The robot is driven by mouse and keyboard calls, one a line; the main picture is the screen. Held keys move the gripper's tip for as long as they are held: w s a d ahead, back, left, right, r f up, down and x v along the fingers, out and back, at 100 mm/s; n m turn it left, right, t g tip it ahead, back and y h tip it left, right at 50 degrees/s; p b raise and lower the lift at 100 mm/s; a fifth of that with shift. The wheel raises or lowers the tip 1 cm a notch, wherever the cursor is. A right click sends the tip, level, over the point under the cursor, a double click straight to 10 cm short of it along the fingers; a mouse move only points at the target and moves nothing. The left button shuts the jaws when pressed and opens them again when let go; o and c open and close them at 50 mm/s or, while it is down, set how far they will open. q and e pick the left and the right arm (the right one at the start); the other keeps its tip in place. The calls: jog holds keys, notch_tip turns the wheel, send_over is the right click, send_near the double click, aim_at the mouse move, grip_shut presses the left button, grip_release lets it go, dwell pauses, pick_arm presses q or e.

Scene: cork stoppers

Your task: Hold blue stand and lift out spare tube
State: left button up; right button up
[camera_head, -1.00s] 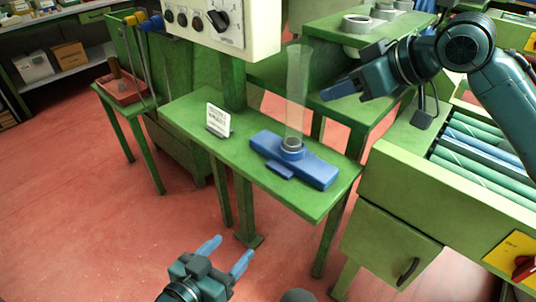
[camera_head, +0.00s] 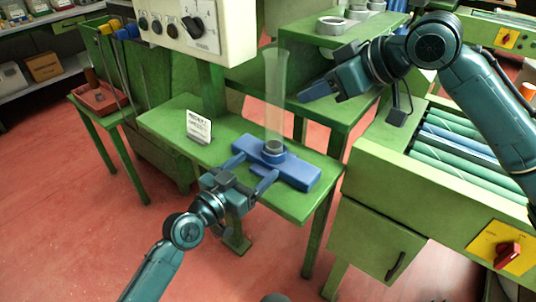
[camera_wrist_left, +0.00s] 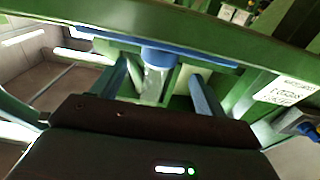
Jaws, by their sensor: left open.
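The blue stand (camera_head: 300,172) lies on the green bench, and the clear tube (camera_head: 275,90) stands upright in its round collar. My left gripper (camera_head: 252,171) is open at the near side of the stand, its fingers pointing at it. One fingertip is close to the stand's left end and the other near its front; contact cannot be told. The left wrist view shows the blue stand (camera_wrist_left: 195,54) and clear tube (camera_wrist_left: 153,84) beyond and between the spread fingers, with nothing gripped. My right gripper (camera_head: 316,90) is to the right of the tube, clear of it; its finger gap is not visible.
A white sign (camera_head: 198,127) stands on the green bench (camera_head: 170,118) left of the stand. A control box (camera_head: 200,28) hangs behind the tube's left. A higher green table with grey rings (camera_head: 331,25) is behind. A roller conveyor (camera_head: 455,140) stands at right.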

aim_at(266, 157)
pick_arm(q)
jog(key=x, duration=0.7)
jog(key=shift+w+d, duration=0.1)
